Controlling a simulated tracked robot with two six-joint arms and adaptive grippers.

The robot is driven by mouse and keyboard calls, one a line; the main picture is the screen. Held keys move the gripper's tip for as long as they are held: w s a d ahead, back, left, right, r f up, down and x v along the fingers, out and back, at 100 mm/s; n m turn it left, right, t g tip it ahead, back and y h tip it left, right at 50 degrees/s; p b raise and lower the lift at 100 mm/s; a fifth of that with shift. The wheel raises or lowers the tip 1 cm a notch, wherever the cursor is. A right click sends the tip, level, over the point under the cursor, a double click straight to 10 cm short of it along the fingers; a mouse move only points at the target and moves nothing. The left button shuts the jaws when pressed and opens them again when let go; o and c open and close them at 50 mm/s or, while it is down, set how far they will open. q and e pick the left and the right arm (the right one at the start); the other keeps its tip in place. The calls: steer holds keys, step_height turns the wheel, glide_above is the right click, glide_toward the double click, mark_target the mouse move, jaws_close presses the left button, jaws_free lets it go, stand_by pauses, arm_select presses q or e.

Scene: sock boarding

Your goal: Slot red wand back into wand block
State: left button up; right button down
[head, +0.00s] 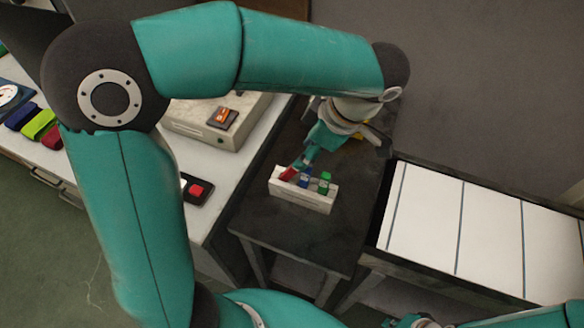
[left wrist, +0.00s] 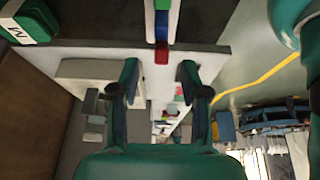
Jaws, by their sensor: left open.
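The white wand block (head: 305,200) stands on the dark side table. The red wand (head: 288,173) is at the left end of its top, the blue wand (head: 305,181) in the middle and the green wand (head: 325,182) to the right. How deep the red wand sits is hidden. My left gripper (head: 302,163) is just behind the red wand, close to it. In the left wrist view my left gripper (left wrist: 159,75) is open, and the red wand's end (left wrist: 161,52) lies just beyond the fingertips, between their lines.
The dark side table (head: 270,222) has bare room in front of the block. A white panelled table (head: 430,220) stands to the right. A pale bench (head: 222,165) on the left carries a beige box (head: 197,135) and colored rolled items (head: 38,124).

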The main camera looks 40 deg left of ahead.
mark_target(293, 170)
arm_select(q)
steer(key=shift+x, duration=1.15)
steer(key=x, duration=0.4)
steer(key=shift+s+a+r+p, duration=0.1)
steer(key=shift+s+a+p, duration=0.1)
steer(key=shift+p, duration=0.15)
steer(key=shift+a+f, duration=0.2)
steer(key=shift+f, duration=0.4)
jaws_close()
